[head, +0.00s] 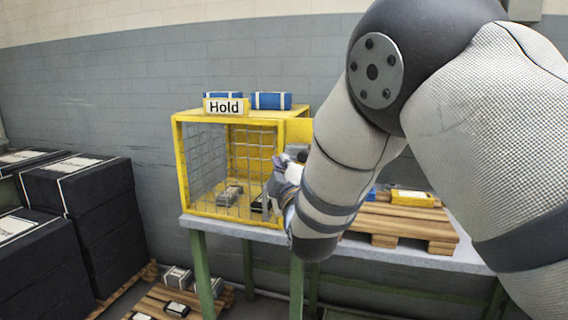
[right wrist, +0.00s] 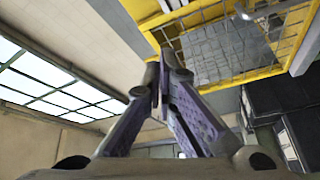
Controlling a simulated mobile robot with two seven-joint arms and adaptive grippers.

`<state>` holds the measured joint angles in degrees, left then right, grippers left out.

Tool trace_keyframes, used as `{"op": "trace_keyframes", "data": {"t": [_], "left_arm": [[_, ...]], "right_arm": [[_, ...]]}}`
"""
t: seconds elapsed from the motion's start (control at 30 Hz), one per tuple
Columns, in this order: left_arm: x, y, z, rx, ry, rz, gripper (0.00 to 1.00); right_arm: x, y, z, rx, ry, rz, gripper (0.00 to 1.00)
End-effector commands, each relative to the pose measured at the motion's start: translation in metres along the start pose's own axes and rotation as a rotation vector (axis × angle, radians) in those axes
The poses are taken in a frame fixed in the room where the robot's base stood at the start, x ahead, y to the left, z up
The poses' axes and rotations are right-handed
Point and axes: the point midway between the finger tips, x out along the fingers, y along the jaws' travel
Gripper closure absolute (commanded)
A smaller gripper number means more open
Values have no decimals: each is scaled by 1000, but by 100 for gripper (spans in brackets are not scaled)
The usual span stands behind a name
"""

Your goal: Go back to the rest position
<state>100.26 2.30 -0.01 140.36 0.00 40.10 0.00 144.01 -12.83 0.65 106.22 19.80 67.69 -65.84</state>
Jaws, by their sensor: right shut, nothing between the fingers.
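My right arm comes in from the right of the head view and bends down toward the yellow cage. My right gripper (head: 280,178) shows in front of the cage's right front edge, partly hidden by my own wrist. In the right wrist view its purple-grey fingers (right wrist: 163,68) meet at the tips, with nothing between them. My left gripper is out of view.
The cage stands on a green-legged table (head: 205,224), left of a wooden pallet (head: 415,225) with a yellow box (head: 412,198). Blue boxes (head: 271,100) lie on the cage; grey parts (head: 229,196) lie inside. Black stacks (head: 95,190) stand left. A low pallet (head: 155,302) holds small boxes.

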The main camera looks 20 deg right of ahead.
Motion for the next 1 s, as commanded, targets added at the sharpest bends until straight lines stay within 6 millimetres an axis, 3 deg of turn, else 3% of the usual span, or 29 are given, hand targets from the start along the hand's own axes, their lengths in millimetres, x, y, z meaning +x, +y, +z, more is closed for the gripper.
{"op": "trace_keyframes", "data": {"t": [0.43,0.5,0.57,0.67,0.7,0.77,0.87,0.9,0.97,1.0], "left_arm": [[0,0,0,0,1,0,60],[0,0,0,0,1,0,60],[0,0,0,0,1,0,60],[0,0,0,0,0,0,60],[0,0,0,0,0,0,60],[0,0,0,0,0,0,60],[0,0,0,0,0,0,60],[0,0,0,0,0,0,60],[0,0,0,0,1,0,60],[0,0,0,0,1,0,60]], "right_arm": [[-2,1,0,1,0,1,100],[-5,-9,6,11,-11,-24,100],[-13,-32,22,41,-41,-84,100],[-46,-98,68,137,-145,-262,100],[-66,-128,88,185,-201,-344,100],[-101,-168,117,257,-295,-459,100],[-172,-224,161,372,-476,-636,100],[-204,-243,176,415,-557,-702,100],[-256,-266,197,478,-688,-792,100],[-293,-279,209,517,-784,-848,100]]}}
